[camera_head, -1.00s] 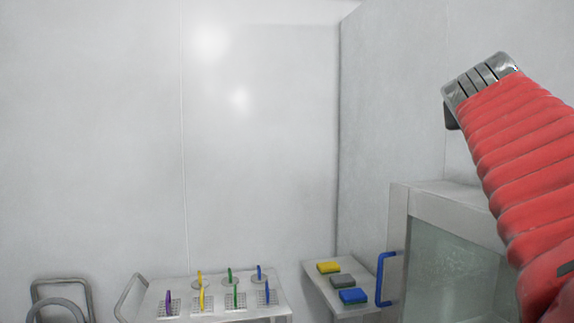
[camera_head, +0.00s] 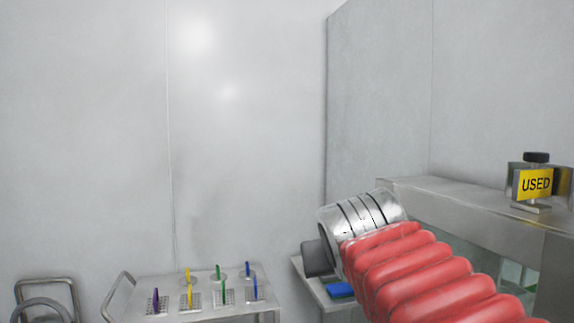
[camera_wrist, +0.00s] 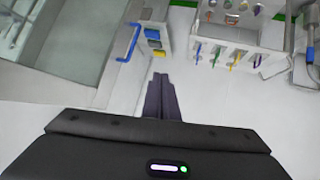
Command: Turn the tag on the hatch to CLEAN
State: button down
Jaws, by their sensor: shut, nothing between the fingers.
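The tag (camera_head: 535,184) shows a yellow face reading USED. It stands on top of the steel hatch (camera_head: 455,208), at the right of the head view, with a black knob above it. My gripper (camera_wrist: 160,78) shows in the wrist view with its dark fingers together and nothing between them. It points down towards the floor in front of the side shelf, apart from everything. In the head view my red-sleeved arm reaches in from the lower right, left of the tag. The fingers are hidden there, and the tag is out of the wrist view.
The hatch has a blue door handle (camera_wrist: 127,42). Beside it, a small shelf holds yellow, grey and blue blocks; the blue block (camera_head: 340,290) shows in the head view. A steel cart (camera_head: 150,285) carries several coloured upright tools on perforated plates. A bent metal frame (camera_head: 47,284) stands at far left.

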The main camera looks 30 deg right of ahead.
jog(key=s+a+f+n+g+y, duration=0.2)
jog(key=s+a+f, duration=0.3)
jog(key=a+f, duration=0.3)
jog(key=s+a+f+n+g+y, duration=0.1)
jog(key=s+a+f+y, duration=0.3)
jog(key=a+f, duration=0.5)
notch_tip(320, 180, down, 7)
jog(key=shift+s+a+r+n+g, duration=0.1)
jog(key=shift+s+a+n+g, duration=0.25)
jog(key=shift+s, duration=0.65)
jog(key=shift+s+d, duration=0.15)
